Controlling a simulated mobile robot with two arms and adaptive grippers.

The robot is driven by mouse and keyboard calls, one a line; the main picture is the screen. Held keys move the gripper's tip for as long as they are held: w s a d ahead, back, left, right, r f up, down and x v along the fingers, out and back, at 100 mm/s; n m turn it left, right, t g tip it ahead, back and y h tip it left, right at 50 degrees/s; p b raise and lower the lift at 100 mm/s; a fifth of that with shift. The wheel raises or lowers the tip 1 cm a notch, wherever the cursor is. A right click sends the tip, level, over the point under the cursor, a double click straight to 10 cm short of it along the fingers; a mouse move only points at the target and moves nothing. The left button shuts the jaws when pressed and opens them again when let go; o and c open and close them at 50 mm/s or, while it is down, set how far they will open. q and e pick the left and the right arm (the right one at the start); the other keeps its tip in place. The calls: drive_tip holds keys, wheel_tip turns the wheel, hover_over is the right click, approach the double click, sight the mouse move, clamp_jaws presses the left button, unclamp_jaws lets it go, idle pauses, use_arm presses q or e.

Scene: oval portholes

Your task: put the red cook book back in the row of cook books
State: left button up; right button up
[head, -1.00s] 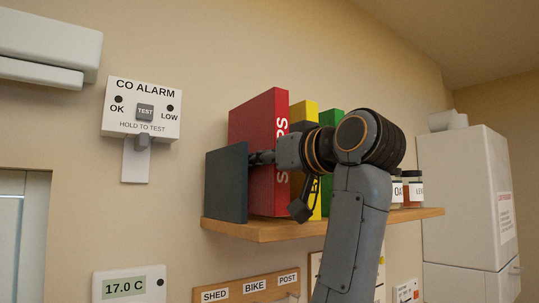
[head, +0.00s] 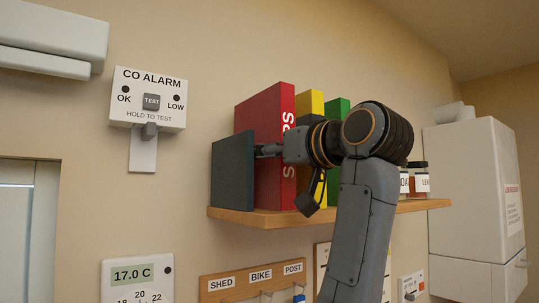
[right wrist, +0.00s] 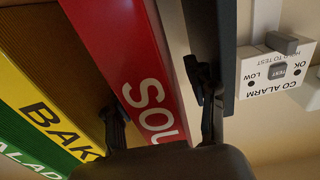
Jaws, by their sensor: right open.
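The red cook book (head: 262,120) stands upright on the wooden shelf (head: 265,217), at the left end of the row. A yellow book (head: 311,103) and a green book (head: 337,108) stand to its right. A dark upright plate (head: 232,172) is on its left. My right gripper (head: 285,172) is in front of the red book, open. In the right wrist view the red spine (right wrist: 128,65) lies between the spread fingers of my right gripper (right wrist: 163,105); one finger is by the dark plate, the other near the yellow spine. Contact cannot be told. My left gripper is not in view.
Labelled jars (head: 415,181) stand on the shelf to the right, partly behind my arm. A CO alarm (head: 148,98) is on the wall at left. A key rack (head: 255,282) and a thermostat (head: 137,277) are below. A white cabinet (head: 470,190) is at right.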

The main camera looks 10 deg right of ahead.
drive_tip(key=v, duration=1.2)
drive_tip(key=shift+d, duration=0.1)
drive_tip(key=shift+s, duration=0.1)
